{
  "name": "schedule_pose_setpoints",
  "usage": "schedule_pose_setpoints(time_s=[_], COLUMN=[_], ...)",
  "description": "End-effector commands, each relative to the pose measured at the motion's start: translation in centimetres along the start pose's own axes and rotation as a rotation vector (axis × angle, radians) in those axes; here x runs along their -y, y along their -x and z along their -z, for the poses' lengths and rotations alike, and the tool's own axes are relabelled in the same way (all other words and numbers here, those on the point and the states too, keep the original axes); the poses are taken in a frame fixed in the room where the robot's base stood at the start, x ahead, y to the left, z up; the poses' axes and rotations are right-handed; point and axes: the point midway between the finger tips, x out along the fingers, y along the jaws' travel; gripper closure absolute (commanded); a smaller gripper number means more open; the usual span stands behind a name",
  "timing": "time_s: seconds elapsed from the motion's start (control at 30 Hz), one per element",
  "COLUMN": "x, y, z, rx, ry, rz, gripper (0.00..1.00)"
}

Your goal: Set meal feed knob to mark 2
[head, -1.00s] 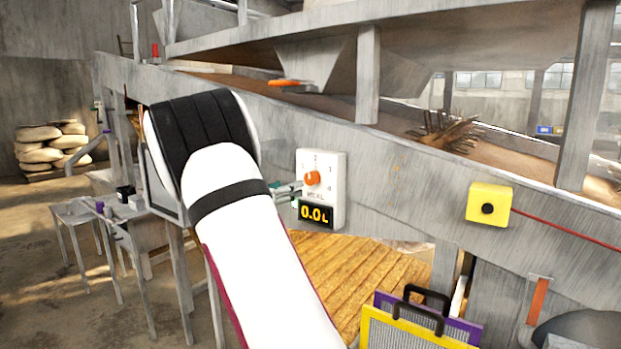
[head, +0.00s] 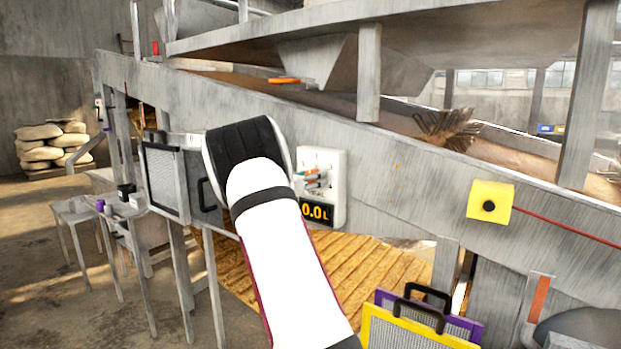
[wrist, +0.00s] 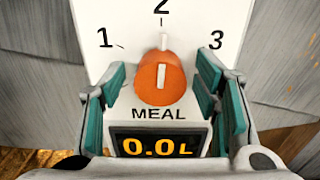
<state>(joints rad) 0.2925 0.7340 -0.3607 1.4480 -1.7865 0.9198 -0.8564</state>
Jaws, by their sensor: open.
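The orange meal knob (wrist: 161,90) sits on a white panel (wrist: 185,20) marked 1, 2 and 3, with a "MEAL" label. Its white line is upright, in line with the tick under the 2. A display (wrist: 158,146) below reads 0.0 L. My gripper (wrist: 163,80) is open, with one teal-padded finger on each side of the knob and a visible gap on both sides. In the head view, my gripper (head: 314,180) is in front of the white panel (head: 334,160) and hides most of the knob and part of the display (head: 318,212).
The panel is on a sloping grey beam (head: 400,185). A yellow box with a black button (head: 489,204) is to its right, with a red cord. Yellow and purple framed screens (head: 420,325) stand below.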

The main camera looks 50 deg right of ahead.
Motion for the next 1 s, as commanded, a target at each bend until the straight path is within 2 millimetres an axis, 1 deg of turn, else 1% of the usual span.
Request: schedule_pose_setpoints(time_s=[0.07, 0.17, 0.2, 0.27, 0.3, 0.43, 0.6, 0.83, 0.87, 0.9, 0.93, 1.0], x=[0.0, 0.0, 0.01, 0.01, 0.01, 0.02, 0.0, 0.0, 0.0, 0.01, 0.02, 0.03], y=[0.02, 0.02, 0.03, 0.03, 0.03, 0.04, 0.08, 0.04, 0.04, 0.04, 0.04, 0.03], z=[0.01, 0.02, 0.02, 0.02, 0.01, -0.01, -0.05, 0.03, 0.03, 0.03, 0.03, 0.02], rx=[0.0, 0.0, 0.0, 0.0, 0.0, 0.0, 0.0, -0.001, 0.0, 0.0, 0.0, 0.0], ry=[0.0, 0.0, 0.0, 0.0, 0.0, 0.004, 0.049, 0.049, 0.049, 0.049, 0.049, 0.049], rz=[0.0, 0.0, 0.0, 0.0, 0.0, 0.0, -0.001, 0.0, 0.0, 0.001, 0.001, 0.001], gripper=[0.44, 0.64, 0.73, 0.87, 0.92, 0.92, 0.92, 0.92, 0.57, 0.48, 0.44, 0.44])
